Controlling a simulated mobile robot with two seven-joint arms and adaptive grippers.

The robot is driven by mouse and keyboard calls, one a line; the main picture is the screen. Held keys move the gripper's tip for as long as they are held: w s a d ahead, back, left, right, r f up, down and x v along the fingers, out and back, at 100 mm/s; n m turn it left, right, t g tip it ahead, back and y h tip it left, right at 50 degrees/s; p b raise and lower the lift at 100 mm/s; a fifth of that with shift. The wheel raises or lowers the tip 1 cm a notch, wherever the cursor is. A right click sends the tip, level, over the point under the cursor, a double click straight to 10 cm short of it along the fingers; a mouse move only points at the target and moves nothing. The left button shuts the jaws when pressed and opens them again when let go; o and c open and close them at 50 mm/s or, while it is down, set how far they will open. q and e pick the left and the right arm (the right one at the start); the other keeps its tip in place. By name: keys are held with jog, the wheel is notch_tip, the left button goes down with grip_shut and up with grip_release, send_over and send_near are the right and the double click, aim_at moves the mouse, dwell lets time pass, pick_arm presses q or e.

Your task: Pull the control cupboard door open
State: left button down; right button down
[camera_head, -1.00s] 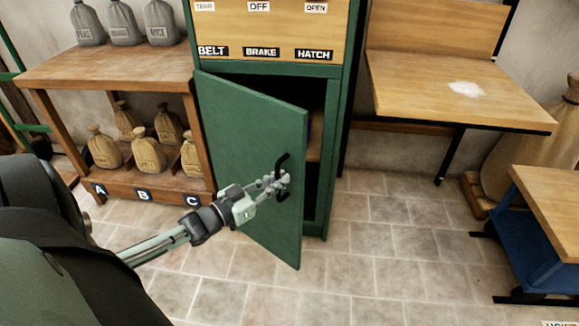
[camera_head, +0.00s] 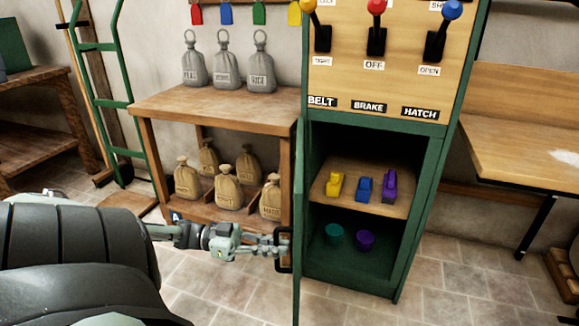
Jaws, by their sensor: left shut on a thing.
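The green control cupboard (camera_head: 424,215) stands right of centre. Its door (camera_head: 299,200) is swung wide open on its left-hand hinge and shows nearly edge-on. My left gripper (camera_head: 281,243) is shut on the black door handle (camera_head: 286,262), on the door's left-facing side. Inside, a wooden shelf (camera_head: 325,200) holds a yellow thing (camera_head: 335,185), a blue thing (camera_head: 364,189) and a purple thing (camera_head: 389,186). A teal cup (camera_head: 334,233) and a purple cup (camera_head: 365,240) stand below it. My right gripper is not in view.
A wooden rack (camera_head: 215,104) with grey sacks (camera_head: 227,66) on top and tan sacks (camera_head: 229,188) below stands just left of the door, close to my gripper. Levers (camera_head: 376,30) are above the cupboard opening. A wooden table (camera_head: 530,140) is at right. Tiled floor (camera_head: 440,270) lies clear in front.

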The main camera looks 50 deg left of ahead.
pick_arm(q)
jog(key=v, duration=0.6)
jog(key=shift+a, duration=0.35)
jog(key=shift+w+f, duration=0.1)
jog(key=c, duration=1.6)
grip_release()
jog(key=shift+a, duration=0.1)
jog(key=v, duration=1.2)
